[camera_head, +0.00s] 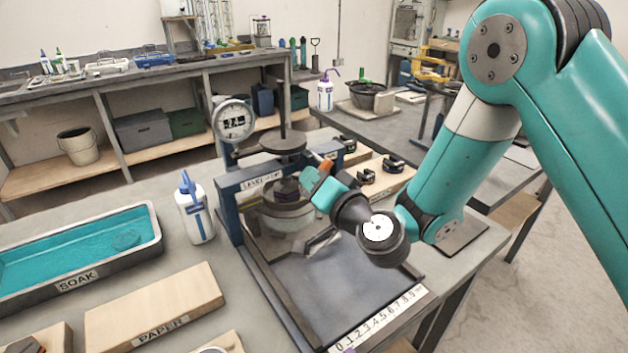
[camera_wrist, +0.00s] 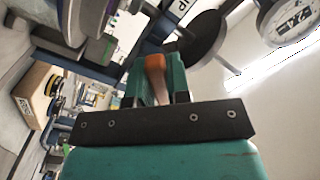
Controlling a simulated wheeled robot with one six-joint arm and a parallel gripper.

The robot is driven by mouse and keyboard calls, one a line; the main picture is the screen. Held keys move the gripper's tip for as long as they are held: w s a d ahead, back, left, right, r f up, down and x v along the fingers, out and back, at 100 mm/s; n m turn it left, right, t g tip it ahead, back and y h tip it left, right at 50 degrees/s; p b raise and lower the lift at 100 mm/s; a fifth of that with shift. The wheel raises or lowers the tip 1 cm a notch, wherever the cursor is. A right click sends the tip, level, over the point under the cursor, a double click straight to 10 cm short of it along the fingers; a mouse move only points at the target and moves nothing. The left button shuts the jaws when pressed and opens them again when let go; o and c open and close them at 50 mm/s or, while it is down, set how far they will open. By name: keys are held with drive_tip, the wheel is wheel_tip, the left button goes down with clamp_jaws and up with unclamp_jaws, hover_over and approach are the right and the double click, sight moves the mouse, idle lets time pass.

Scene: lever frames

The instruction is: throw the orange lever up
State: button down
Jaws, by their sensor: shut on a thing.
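The orange lever (camera_wrist: 155,66) shows in the wrist view between the fingers of my gripper (camera_wrist: 158,92), which is shut on it. In the head view the lever's orange end (camera_head: 326,165) shows just above my gripper (camera_head: 316,180), at the right side of the blue lever frame (camera_head: 228,203). The fingers and wrist hide most of the lever's shaft and the place where it joins the frame. A dark round plate (camera_head: 283,143) sits on top of the frame.
A round dial (camera_head: 233,119) stands at the frame's upper left. A white bottle (camera_head: 196,212) stands left of the frame, and a teal soak tray (camera_head: 148,249) lies farther left. Black clamps (camera_head: 393,164) lie on a board behind my wrist.

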drive_tip(key=m, duration=0.1)
drive_tip(key=r+m+p, duration=0.1)
drive_tip(key=m, duration=0.1)
drive_tip(key=m+p, duration=0.1)
drive_tip(key=shift+s+a+r+m, duration=0.15)
drive_tip(key=shift+s+a+m, duration=0.1)
drive_tip(key=shift+m, duration=0.15)
drive_tip(key=shift+a+r+m+p, duration=0.1)
drive_tip(key=shift+r+m+p, duration=0.2)
drive_tip(key=shift+m, duration=0.65)
drive_tip(key=shift+r+m+p, duration=0.2)
drive_tip(key=shift+m+p, duration=0.15)
drive_tip(key=shift+m, duration=0.6)
drive_tip(key=c, duration=1.1)
unclamp_jaws()
drive_tip(key=shift+r, duration=0.1)
drive_tip(key=shift+s, duration=0.1)
